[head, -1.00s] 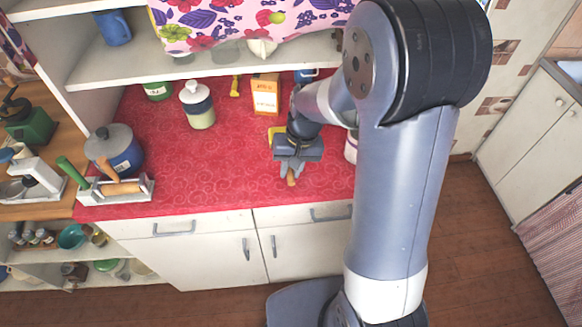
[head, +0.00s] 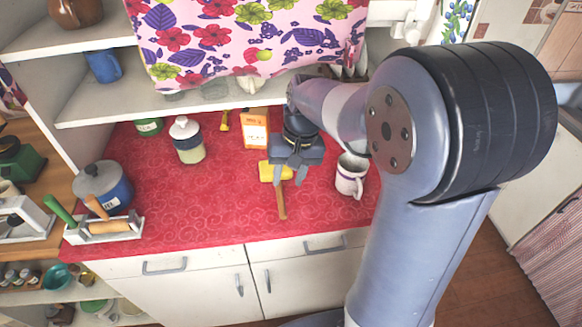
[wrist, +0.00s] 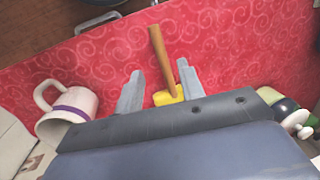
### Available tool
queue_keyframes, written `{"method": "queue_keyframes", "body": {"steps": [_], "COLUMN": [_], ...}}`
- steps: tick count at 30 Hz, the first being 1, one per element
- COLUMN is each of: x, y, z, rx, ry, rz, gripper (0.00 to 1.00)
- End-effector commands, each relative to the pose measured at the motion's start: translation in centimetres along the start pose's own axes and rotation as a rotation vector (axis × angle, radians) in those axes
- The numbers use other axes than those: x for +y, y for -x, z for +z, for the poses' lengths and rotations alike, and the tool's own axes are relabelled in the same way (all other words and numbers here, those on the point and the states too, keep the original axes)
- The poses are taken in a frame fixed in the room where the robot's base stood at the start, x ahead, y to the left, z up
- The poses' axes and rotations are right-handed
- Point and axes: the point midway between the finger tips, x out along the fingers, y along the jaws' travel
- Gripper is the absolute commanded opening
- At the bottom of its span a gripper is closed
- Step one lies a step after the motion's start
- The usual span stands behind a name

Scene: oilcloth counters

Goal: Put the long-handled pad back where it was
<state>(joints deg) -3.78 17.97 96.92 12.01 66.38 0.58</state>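The long-handled pad (head: 281,203) has a yellow head and a brown wooden handle. It appears to lie on the red counter, head toward the back and handle toward the front edge. My gripper (head: 288,179) is over the pad's head end, its fingers apart. In the wrist view, the pad's handle (wrist: 160,48) runs out between the open fingers of my gripper (wrist: 160,72), with a clear gap on each side. The yellow head (wrist: 167,96) is partly hidden by the gripper body.
A white mug with a purple band (head: 351,176) stands close to the right of my gripper. An orange box (head: 255,128) and a lidded canister (head: 188,142) stand behind and left. A shelf (head: 190,101) overhangs the back. The counter's middle left (head: 190,200) is clear.

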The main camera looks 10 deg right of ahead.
Motion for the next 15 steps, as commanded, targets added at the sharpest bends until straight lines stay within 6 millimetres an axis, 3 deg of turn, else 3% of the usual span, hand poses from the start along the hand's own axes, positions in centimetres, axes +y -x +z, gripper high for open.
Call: {"method": "queue_keyframes", "body": {"steps": [6,15], "x": [0.0,0.0], "y": [2.5,3.0], "z": [0.0,0.0], "rx": [0.0,-0.001], "ry": [0.0,0.0], "rz": [0.0,0.0], "gripper": [0.37,0.37]}}
